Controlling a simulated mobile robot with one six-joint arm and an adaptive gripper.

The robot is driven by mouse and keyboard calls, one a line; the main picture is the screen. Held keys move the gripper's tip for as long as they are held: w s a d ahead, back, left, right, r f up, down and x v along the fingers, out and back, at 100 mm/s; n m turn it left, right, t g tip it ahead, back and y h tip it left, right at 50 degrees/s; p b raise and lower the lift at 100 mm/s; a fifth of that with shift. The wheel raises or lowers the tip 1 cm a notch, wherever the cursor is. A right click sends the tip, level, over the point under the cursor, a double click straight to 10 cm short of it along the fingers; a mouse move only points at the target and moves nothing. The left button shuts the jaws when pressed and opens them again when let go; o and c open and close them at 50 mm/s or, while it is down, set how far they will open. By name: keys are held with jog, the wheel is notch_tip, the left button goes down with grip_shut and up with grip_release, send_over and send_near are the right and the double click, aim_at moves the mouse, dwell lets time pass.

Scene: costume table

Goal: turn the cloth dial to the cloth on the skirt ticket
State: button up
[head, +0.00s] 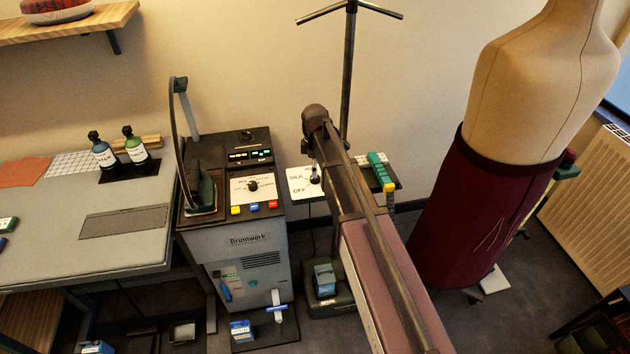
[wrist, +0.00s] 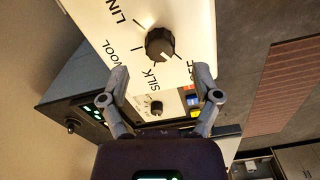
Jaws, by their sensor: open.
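The cloth dial is a dark round knob (wrist: 160,43) on a white panel in the wrist view. In the head view the white panel (head: 300,190) shows SILK and OFF, partly behind my arm. I cannot make out a skirt ticket on the dark red skirt (head: 465,220).
The Brumwork iron station (head: 240,270) stands left of the panel, with its own knob (head: 253,186), coloured buttons and an upright iron (head: 202,190). A green-blue block (head: 380,172) lies right of my arm. A dark pole (head: 348,70) rises behind. The dress form (head: 545,80) stands right.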

jog(key=shift+f+b, duration=1.7)
jog(key=shift+f, duration=0.3)
grip_shut()
